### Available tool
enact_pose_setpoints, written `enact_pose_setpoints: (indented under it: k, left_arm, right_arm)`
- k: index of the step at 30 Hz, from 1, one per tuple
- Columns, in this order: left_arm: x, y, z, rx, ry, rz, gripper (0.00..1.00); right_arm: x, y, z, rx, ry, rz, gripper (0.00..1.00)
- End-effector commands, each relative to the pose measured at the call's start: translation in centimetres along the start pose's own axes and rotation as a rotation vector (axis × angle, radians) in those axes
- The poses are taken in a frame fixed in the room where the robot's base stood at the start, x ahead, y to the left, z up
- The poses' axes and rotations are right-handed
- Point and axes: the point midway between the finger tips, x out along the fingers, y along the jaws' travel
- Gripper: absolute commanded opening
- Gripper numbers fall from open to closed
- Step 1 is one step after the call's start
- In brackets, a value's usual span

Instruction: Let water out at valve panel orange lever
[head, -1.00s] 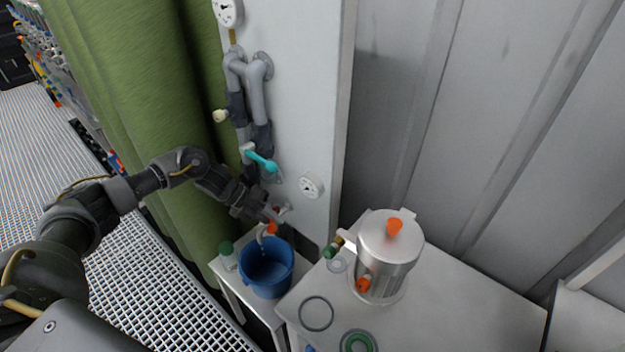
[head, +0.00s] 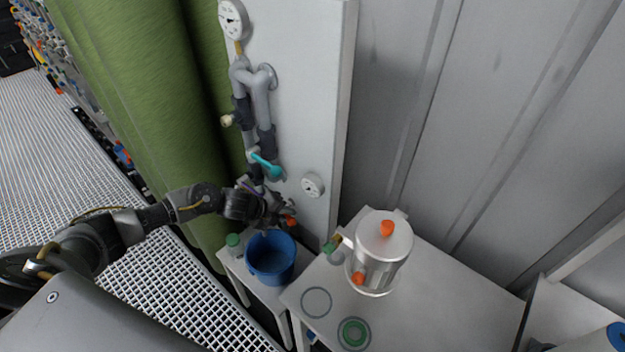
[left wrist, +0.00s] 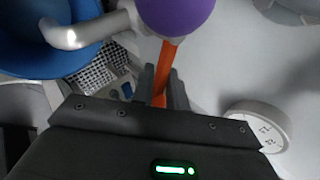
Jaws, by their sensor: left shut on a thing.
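The valve panel (head: 312,120) is a tall white board with grey pipes and a teal lever (head: 267,166). The orange lever (head: 291,222) sits low on the panel, above a blue bucket (head: 270,272). My left gripper (head: 284,217) is at the orange lever. In the left wrist view the orange lever (left wrist: 165,70) runs between the fingers of my left gripper (left wrist: 163,92), which are shut on it. A purple ball (left wrist: 176,14) covers part of the lever's far end there. A pale curved spout (left wrist: 85,32) reaches over the bucket. My right gripper is not in view.
A metal vessel (head: 379,255) with orange knobs stands on the white table (head: 440,310), with a dark ring (head: 316,302) and a green ring (head: 354,334) nearby. A green-capped bottle (head: 233,244) stands left of the bucket. A green column (head: 140,110) rises left of the panel.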

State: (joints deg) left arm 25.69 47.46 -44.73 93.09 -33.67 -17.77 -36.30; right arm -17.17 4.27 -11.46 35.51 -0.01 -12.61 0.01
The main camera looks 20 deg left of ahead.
Motion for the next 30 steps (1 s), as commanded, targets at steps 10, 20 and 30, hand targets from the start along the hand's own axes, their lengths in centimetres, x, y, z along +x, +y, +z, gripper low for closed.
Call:
enact_pose_setpoints:
  k: [10, 20, 30]
  left_arm:
    - [0.6, -1.0, -0.1, -0.139, -0.134, -0.002, 0.00]
    - [1.5, -1.7, 0.5, -0.285, -0.293, -0.005, 0.00]
    - [1.5, -1.6, 0.5, -0.282, -0.290, -0.005, 0.37]
  right_arm:
    - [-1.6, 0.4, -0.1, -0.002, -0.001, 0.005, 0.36]
    - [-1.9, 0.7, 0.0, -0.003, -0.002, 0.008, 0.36]
    - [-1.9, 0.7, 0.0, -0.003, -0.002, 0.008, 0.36]
